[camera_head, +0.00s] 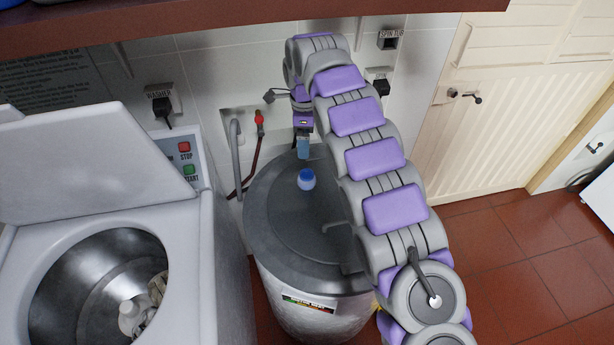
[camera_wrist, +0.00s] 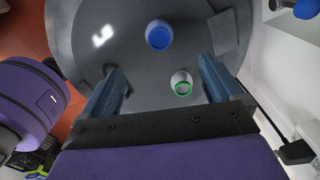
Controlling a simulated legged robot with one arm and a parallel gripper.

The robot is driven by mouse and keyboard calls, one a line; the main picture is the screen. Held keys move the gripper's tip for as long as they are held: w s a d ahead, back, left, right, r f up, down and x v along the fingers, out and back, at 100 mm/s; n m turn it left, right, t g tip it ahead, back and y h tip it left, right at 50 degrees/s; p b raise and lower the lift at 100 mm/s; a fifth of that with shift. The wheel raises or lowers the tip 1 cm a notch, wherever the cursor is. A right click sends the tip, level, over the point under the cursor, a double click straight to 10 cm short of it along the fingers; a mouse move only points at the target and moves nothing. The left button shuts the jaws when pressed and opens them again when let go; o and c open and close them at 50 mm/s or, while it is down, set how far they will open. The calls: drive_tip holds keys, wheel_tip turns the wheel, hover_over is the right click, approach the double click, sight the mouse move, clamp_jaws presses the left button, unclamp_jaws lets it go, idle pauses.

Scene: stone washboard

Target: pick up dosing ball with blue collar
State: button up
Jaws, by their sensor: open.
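The dosing ball with blue collar (camera_head: 307,184) sits on the grey round lid (camera_head: 275,215) of the drum-shaped spin dryer. It also shows in the wrist view (camera_wrist: 159,36), beyond my fingertips near the top. My gripper (camera_head: 303,150) hangs above the lid, behind the ball in the head view. In the wrist view my gripper (camera_wrist: 160,69) is open and empty. A second, whitish dosing ball with a green collar (camera_wrist: 181,84) shows between my fingers in that view; I cannot make it out in the head view.
A white washer (camera_head: 185,225) with its lid raised stands at left, with white items in its drum. A tap with a red handle (camera_head: 259,121) and grey pipe are on the wall behind. A wooden shelf (camera_head: 240,18) runs above. Tiled floor is clear at right.

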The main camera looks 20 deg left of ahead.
sight(305, 173)
wheel_tip(305, 173, down, 12)
drive_tip(key=b, duration=0.2)
drive_tip(key=shift+s+a+r+b, duration=0.1)
drive_tip(key=shift+a+r+b, duration=0.05)
drive_tip(key=shift+r+b, duration=0.15)
drive_tip(key=shift+d+f, duration=0.25)
drive_tip(key=shift+f, duration=0.3)
wheel_tip(305, 173, down, 5)
drive_tip(key=shift+a+r+b, duration=0.1)
drive_tip(key=shift+b, duration=0.85)
drive_tip(key=c, duration=1.1)
drive_tip(key=shift+o, duration=0.2)
drive_tip(key=shift+r, duration=0.15)
